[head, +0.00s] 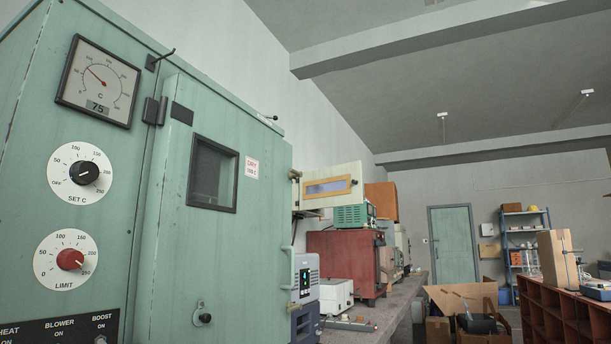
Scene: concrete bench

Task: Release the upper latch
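A large green oven cabinet (110,190) fills the left of the head view. Its green door (225,250) is shut, with a small dark window (213,173). A black hinge (155,110) shows at the door's left edge. A small metal fitting (295,175) sticks out at the door's upper right edge; I cannot tell whether it is the upper latch or its state. A pale green handle (288,268) stands lower on that edge. A round metal fitting with a dark knob (202,315) is low on the door. Neither gripper shows.
The control panel carries a dial gauge (98,82), a black SET knob (84,173) and a red LIMIT knob (70,259). Several instruments, including a red cabinet (345,262), crowd the bench (385,320) beyond. Boxes (465,295) and a brown shelf (560,315) stand right.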

